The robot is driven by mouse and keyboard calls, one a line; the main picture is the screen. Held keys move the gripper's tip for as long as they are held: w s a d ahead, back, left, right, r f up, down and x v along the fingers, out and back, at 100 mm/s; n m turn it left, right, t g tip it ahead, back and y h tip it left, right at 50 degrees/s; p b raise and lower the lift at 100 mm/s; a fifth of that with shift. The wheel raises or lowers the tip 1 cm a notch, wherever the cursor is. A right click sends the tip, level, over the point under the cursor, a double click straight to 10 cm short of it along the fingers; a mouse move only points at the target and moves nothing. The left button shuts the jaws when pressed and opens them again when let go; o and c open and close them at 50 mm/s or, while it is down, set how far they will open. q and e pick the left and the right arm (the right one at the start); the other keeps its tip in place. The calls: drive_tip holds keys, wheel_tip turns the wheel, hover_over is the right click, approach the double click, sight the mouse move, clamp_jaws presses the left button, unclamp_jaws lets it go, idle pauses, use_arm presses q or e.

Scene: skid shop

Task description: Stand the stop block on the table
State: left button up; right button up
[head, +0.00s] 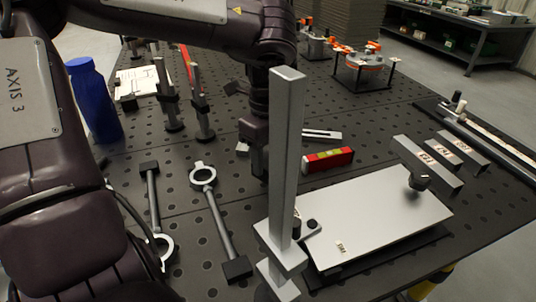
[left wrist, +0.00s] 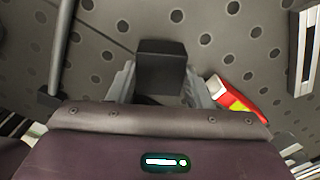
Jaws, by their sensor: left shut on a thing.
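My left gripper (head: 256,148) hangs over the middle of the perforated table (head: 345,125), partly hidden by a tall silver post in the head view. In the left wrist view its two pale fingers (left wrist: 160,88) are shut on a dark block, which I take to be the stop block (left wrist: 160,62). In the head view the block (head: 259,166) shows as a dark upright shape below the gripper, left of the post. I cannot tell whether its lower end touches the table. My right gripper is not in view.
A silver post (head: 286,150) stands in front. A red and yellow level (head: 328,160) lies just right of the gripper. Ring-ended rods (head: 215,215) and a blue bottle (head: 94,100) are left.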

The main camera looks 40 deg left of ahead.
use_arm(q)
drive_tip(key=shift+f+b, duration=0.35)
drive_tip(key=shift+f, duration=0.15)
drive_tip(key=shift+s+a+f+b, duration=0.15)
drive_tip(key=shift+a+f+b, duration=0.15)
drive_tip(key=shift+f, duration=0.1)
drive_tip(key=shift+s+f, duration=0.1)
drive_tip(key=shift+f, duration=0.15)
drive_tip(key=shift+s+a+f+b, duration=0.3)
drive_tip(key=shift+f+b, duration=0.25)
drive_tip(key=shift+b, duration=0.1)
drive_tip(key=shift+a+f, duration=0.1)
drive_tip(key=shift+f, duration=0.1)
drive_tip(key=shift+r, duration=0.15)
drive_tip(key=shift+w+d+r+p, duration=0.25)
drive_tip(key=shift+d+r+p, duration=0.05)
drive_tip(key=shift+r+p, duration=0.15)
drive_tip(key=shift+w+d, duration=0.3)
drive_tip(key=shift+d, duration=0.05)
idle(0.8)
